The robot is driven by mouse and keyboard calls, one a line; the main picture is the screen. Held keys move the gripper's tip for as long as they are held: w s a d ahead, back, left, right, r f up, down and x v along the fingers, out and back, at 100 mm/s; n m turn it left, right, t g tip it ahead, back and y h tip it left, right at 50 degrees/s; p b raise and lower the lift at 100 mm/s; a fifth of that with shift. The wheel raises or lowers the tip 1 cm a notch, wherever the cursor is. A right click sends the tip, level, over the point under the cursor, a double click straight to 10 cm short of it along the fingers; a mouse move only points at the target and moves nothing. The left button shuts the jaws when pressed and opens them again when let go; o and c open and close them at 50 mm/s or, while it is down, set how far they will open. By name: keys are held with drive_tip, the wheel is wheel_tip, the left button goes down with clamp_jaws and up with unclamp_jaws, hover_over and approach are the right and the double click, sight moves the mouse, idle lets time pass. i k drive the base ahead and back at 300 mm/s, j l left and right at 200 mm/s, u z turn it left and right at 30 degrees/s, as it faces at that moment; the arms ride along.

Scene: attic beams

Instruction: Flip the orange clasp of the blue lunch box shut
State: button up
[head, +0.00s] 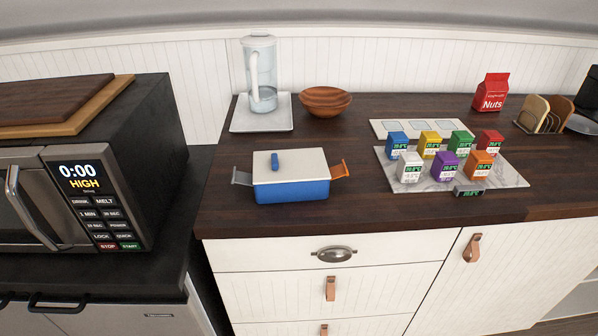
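The blue lunch box (291,191) stands on the dark wooden counter, left of its middle and near the front edge. Its cream lid (300,164) lies on top and carries a small blue handle (275,161). The orange clasp (340,169) sticks outward and slightly up from the right end of the box. A grey clasp (241,177) sticks out from the left end in a similar way. My gripper does not show in the head view.
Several coloured cartons stand on a marble board (515,177) to the right. A microwave (70,200) stands left, across a gap. Counter around the box is clear.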

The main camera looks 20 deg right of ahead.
sight(341, 170)
drive_tip(key=l+u, duration=0.2)
drive_tip(key=k+l+u, duration=0.15)
drive_tip(key=l, duration=0.25)
drive_tip(key=k+l+u, duration=0.3)
drive_tip(key=l, duration=0.25)
drive_tip(key=k+l, duration=0.1)
drive_tip(key=l, duration=0.25)
drive_tip(key=k+l+u, duration=0.15)
drive_tip(key=l, duration=0.2)
drive_tip(key=k+l, duration=0.2)
drive_tip(key=l, duration=0.15)
drive_tip(key=k+l, duration=0.15)
drive_tip(key=l, duration=0.2)
drive_tip(key=k+l, duration=0.2)
drive_tip(key=l, duration=0.15)
drive_tip(key=k+l, duration=0.15)
drive_tip(key=l, duration=0.25)
